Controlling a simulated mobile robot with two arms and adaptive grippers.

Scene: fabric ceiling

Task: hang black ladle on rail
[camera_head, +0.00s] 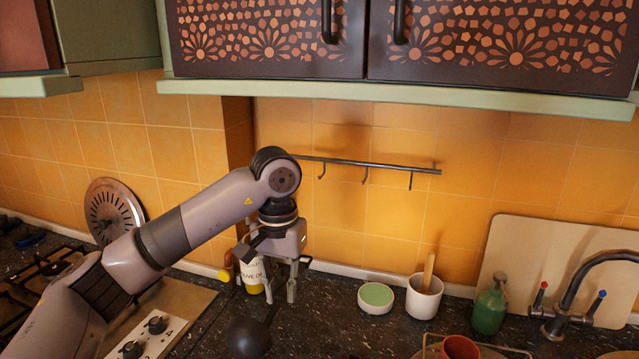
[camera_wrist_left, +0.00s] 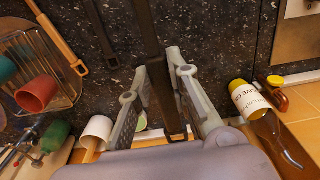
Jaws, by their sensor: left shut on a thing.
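The black ladle (camera_head: 248,338) shows its round bowl low in the head view, over the dark counter. Its long dark handle (camera_wrist_left: 150,30) runs down between the fingers in the left wrist view. My left gripper (camera_head: 281,290) points down near the wall and is shut on the ladle handle; it also shows in the left wrist view (camera_wrist_left: 161,66). The dark rail (camera_head: 390,166) is fixed to the orange tiled wall, above and right of the gripper. Several small hooks (camera_head: 411,181) hang from it, with nothing on the visible ones. My arm hides the rail's left end.
An olive oil bottle (camera_head: 253,277) stands just left of the gripper. To its right are a bowl with a green top (camera_head: 376,298), a white cup (camera_head: 423,303) and a green bottle (camera_head: 489,306). Wall cabinets (camera_head: 400,94) overhang the rail. The wall below the rail is clear.

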